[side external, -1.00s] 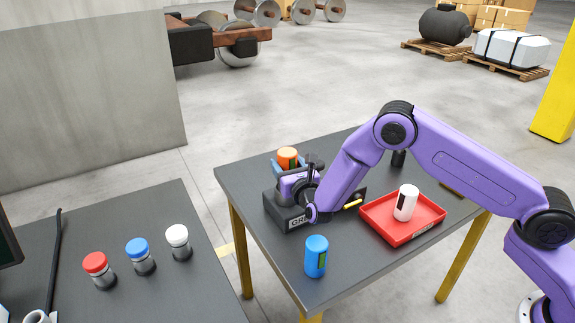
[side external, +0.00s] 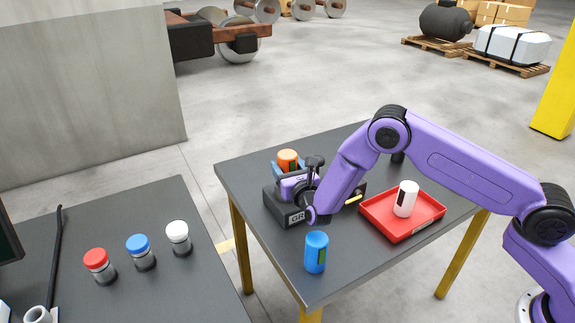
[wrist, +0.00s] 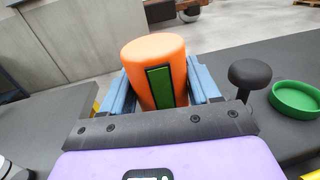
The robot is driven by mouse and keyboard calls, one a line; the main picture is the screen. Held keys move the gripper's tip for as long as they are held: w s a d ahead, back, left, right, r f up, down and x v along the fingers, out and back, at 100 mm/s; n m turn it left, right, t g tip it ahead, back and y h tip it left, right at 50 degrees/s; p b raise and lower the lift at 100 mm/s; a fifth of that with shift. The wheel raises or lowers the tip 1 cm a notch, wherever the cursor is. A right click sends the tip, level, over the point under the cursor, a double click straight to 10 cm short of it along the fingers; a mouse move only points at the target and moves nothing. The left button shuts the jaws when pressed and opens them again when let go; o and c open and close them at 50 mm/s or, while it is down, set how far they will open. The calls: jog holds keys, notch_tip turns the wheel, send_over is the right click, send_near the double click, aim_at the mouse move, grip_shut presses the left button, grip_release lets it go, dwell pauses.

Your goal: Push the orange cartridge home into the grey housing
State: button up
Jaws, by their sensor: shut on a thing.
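The orange cartridge (side external: 287,160) stands upright at the far left of the table, with a green strip in a dark frame on its side. It also fills the middle of the wrist view (wrist: 153,62). My gripper (wrist: 160,88) is shut on it, with blue fingers on its left and right sides. A dark grey box (side external: 285,214) with a partly hidden "GR" label, seemingly the housing, sits under my purple wrist. My wrist hides much of it. The cartridge's lower end is hidden, so I cannot tell how it sits relative to the housing.
A black knob (side external: 314,161) stands close right of the cartridge. A green round dish (wrist: 296,98) shows in the wrist view. A blue canister (side external: 316,253) stands at the table's front.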

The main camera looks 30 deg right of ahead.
aim_at(291, 159)
jog(key=shift+f, duration=1.25)
jog(key=o, duration=1.3)
jog(key=shift+s+f, duration=0.1)
jog(key=shift+s+a, duration=0.1)
jog(key=shift+s, duration=0.2)
jog(key=shift+s+a, duration=0.2)
jog(key=shift+s, duration=0.9)
notch_tip(291, 159, up, 5)
jog(key=shift+r, duration=1.05)
